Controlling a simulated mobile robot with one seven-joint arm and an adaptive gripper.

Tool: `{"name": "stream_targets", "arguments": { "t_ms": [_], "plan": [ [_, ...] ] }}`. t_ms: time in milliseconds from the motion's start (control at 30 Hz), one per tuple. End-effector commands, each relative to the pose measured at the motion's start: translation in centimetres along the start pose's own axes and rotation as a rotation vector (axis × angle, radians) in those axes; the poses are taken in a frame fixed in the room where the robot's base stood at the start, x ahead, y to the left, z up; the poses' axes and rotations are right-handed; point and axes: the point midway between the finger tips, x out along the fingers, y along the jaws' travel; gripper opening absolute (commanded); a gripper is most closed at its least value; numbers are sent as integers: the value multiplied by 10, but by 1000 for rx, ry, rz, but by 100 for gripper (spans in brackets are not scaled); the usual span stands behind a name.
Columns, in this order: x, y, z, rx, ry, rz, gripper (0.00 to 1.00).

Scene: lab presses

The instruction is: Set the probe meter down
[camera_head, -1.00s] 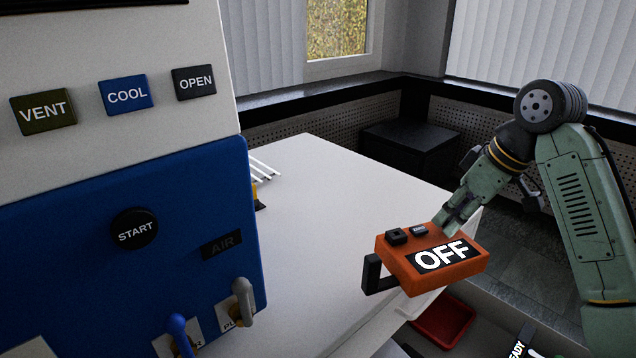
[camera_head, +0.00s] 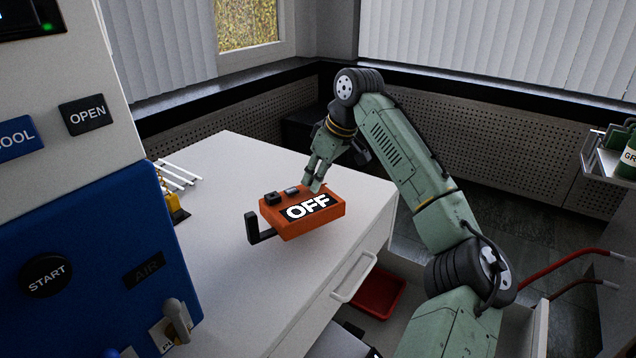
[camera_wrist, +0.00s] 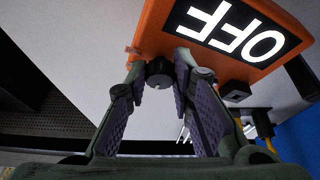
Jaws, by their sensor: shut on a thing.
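The probe meter (camera_head: 318,217) is an orange box with a black display reading OFF, two dark buttons on top and a black handle at its left side. My gripper (camera_head: 318,184) is shut on its far edge. The meter appears over the white counter (camera_head: 225,165), near its front edge; I cannot tell whether it touches the surface. In the wrist view the meter (camera_wrist: 225,30) shows upside down at the top, beyond my purple-padded fingers (camera_wrist: 172,90). The exact contact is partly hidden.
A blue and white press panel (camera_head: 90,260) with START and OPEN buttons stands at the left. White rods (camera_head: 178,172) and a yellow part (camera_head: 173,203) lie beside it on the counter. A red tray (camera_head: 378,293) sits below the counter's right side. The counter's back middle is clear.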

Motion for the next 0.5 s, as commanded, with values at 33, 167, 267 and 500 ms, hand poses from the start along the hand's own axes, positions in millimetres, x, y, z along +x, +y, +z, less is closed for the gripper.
{"name": "stream_targets", "arguments": {
  "t_ms": [33, 167, 267, 500],
  "plan": [
    [6, 1, 6, 4, -3, -2, 0],
    [20, 0, 11, 3, -1, 0, 0],
    [22, 0, 12, 3, 0, 0, 0],
    [24, 0, 12, 3, 1, -1, 0]
  ]
}}
